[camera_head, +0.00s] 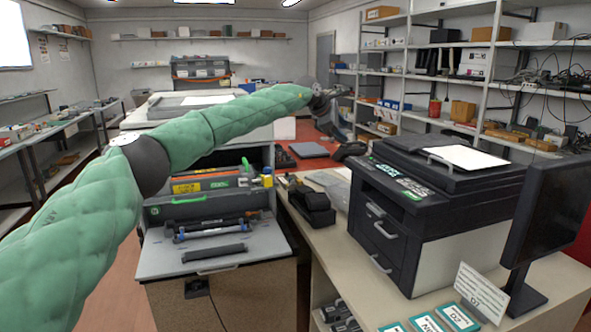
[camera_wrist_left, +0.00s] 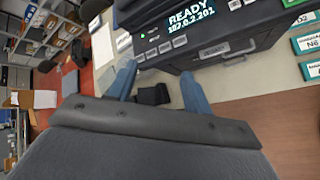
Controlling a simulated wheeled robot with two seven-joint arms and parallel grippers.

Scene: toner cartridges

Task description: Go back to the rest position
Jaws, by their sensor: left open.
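My left arm reaches in from the left in the head view, in a green padded sleeve. My left gripper (camera_head: 338,120) hangs in the air above the far part of the counter. In the left wrist view its two blue fingers (camera_wrist_left: 158,72) are apart with nothing held between them. A black item (camera_wrist_left: 152,94) on the counter shows beyond the fingers. A dark toner cartridge with blue parts (camera_head: 212,228) lies on the open front flap (camera_head: 160,258) of the left printer, with a dark bar (camera_head: 215,253) in front of it. My right gripper is not in view.
A black-and-white printer (camera_head: 425,215) stands on the counter (camera_head: 345,262), right of my left gripper. Its display reads READY in the left wrist view (camera_wrist_left: 190,12). A black dispenser-like item (camera_head: 312,205) sits on the counter. A monitor (camera_head: 550,215) and label cards (camera_head: 427,322) are at right.

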